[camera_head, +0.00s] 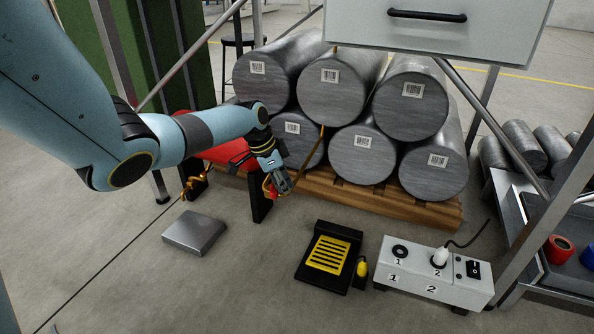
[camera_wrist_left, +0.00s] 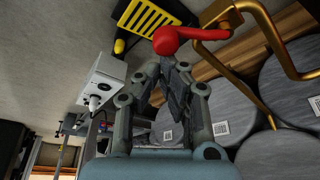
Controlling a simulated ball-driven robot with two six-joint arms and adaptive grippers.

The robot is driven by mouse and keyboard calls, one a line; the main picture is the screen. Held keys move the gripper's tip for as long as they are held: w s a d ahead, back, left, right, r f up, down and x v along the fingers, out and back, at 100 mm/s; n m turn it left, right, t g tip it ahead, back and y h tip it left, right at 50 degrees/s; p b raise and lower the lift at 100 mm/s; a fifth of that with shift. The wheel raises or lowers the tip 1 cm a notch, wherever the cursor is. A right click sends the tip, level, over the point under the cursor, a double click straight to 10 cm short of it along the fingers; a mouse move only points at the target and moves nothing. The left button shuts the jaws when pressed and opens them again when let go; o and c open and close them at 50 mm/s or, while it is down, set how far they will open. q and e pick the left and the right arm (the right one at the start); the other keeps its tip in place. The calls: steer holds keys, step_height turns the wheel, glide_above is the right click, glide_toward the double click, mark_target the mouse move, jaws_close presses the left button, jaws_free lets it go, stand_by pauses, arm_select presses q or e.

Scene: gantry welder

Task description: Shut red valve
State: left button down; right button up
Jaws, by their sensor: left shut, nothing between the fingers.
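The red valve (camera_wrist_left: 182,38) shows in the left wrist view as a red lever with a round knob, on a bent brass pipe (camera_wrist_left: 262,28). In the head view only a small red part of it shows beside my left gripper (camera_head: 281,186), which hides most of it. In the left wrist view my left gripper (camera_wrist_left: 172,72) is shut and empty, with its fingertips just below the red knob. I cannot tell whether they touch it. My right gripper is not in view.
Several grey metal cylinders (camera_head: 366,152) are stacked on a wooden pallet (camera_head: 420,208) behind the gripper. On the floor are a black and yellow pedal (camera_head: 329,254), a white socket box (camera_head: 410,275) and a grey metal block (camera_head: 194,232). A white drawer (camera_head: 440,28) hangs above.

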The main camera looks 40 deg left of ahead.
mark_target(273, 193)
arm_select(q)
steer(key=s+m, duration=0.1)
steer(key=s+a+m, duration=0.1)
steer(key=shift+s+m+g+h, duration=0.2)
steer(key=shift+m+g+h, duration=0.1)
steer(key=shift+m, duration=0.1)
steer(key=shift+s+a, duration=0.25)
steer(key=shift+a, duration=0.05)
steer(key=shift+s+a, duration=0.15)
stand_by(0.4)
